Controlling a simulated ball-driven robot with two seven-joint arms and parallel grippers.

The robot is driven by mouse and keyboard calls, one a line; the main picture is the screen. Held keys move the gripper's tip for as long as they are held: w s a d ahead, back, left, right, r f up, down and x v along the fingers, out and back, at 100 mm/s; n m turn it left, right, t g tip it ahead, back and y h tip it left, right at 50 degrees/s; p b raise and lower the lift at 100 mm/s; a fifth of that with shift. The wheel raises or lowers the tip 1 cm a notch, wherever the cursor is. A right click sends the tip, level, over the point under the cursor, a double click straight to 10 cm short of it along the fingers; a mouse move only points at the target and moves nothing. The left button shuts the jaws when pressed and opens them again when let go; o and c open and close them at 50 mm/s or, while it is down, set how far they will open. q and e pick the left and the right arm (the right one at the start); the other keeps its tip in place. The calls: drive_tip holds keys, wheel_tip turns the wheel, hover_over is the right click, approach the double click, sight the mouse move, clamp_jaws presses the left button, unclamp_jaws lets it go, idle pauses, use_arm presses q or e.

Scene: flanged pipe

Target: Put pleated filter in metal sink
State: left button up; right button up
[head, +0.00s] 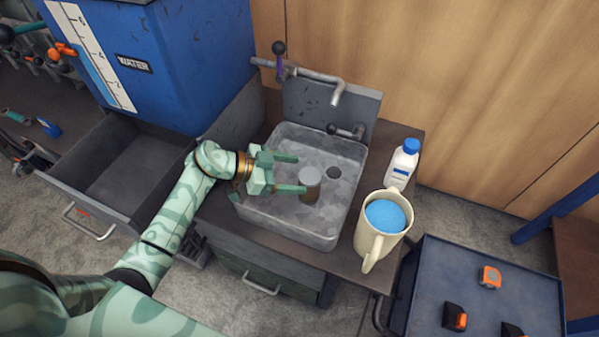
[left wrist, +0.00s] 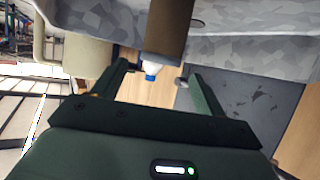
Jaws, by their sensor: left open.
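The pleated filter (head: 311,188) is a short brown cylinder with a grey top. It stands upright within the outline of the metal sink (head: 345,215), left of the drain hole; I cannot tell for sure whether its base touches the basin floor. My left gripper (head: 299,174) is open over the sink, its fingers pointing right, with the filter just at the fingertips and not gripped. In the left wrist view the filter (left wrist: 170,28) shows beyond and between the open fingers (left wrist: 158,70), in front of the sink's grey wall (left wrist: 250,50). My right gripper is not in view.
A beige mug with a blue top (head: 370,240) and a white bottle with a blue cap (head: 402,165) stand right of the sink. A faucet (head: 335,95) rises behind it. A blue water tank (head: 190,60) is at left. A dark cart (head: 480,270) stands lower right.

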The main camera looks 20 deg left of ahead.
use_arm(q)
drive_tip(key=p+v, duration=0.2)
drive_tip(key=v, duration=0.7)
drive_tip(key=shift+a, duration=0.2)
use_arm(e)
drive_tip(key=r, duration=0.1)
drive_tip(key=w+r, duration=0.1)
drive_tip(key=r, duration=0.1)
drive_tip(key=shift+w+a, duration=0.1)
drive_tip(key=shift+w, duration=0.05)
use_arm(q)
drive_tip(key=shift+c, duration=0.2)
